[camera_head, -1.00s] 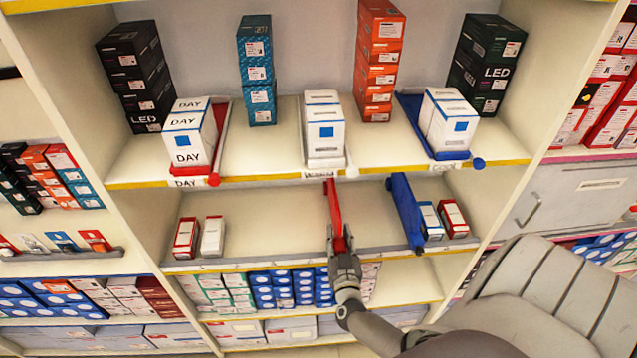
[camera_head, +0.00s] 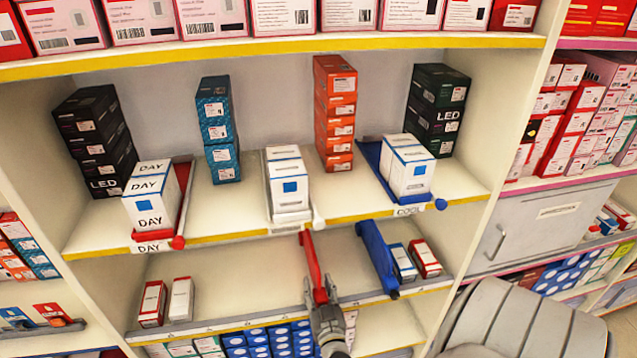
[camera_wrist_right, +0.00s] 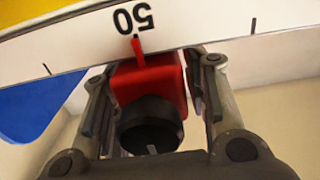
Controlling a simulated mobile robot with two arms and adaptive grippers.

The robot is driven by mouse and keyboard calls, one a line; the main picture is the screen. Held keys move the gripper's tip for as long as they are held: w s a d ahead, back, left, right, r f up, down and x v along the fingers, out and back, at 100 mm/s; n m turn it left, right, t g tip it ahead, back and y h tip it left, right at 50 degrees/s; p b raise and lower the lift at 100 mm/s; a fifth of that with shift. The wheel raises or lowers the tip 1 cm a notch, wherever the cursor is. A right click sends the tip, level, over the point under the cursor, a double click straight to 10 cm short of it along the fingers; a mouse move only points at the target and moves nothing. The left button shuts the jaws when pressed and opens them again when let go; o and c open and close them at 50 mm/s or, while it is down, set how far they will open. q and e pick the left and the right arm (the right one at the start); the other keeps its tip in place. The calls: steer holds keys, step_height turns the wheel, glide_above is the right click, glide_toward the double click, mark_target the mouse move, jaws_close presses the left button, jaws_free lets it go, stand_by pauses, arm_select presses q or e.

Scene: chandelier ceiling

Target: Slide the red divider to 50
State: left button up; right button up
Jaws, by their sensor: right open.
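The red divider (camera_head: 313,266) stands upright on the lower open shelf (camera_head: 230,287), right of its middle. My right gripper (camera_head: 326,308) is at the divider's front end. In the right wrist view, the divider's red front block (camera_wrist_right: 150,82) with a round black knob (camera_wrist_right: 151,126) sits between the open fingers of my right gripper (camera_wrist_right: 152,100). The block's thin red pointer touches the scale strip (camera_wrist_right: 190,32) at the number 50 (camera_wrist_right: 133,18), which appears upside down. My left gripper is not in view.
A blue divider (camera_head: 377,256) stands right of the red one, with small boxes (camera_head: 414,259) beside it. Two small boxes (camera_head: 166,301) stand at the shelf's left. The shelf between them and the red divider is clear. The shelf above holds white boxes (camera_head: 288,188).

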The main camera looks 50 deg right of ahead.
steer(key=v, duration=1.2)
steer(key=shift+w, duration=0.1)
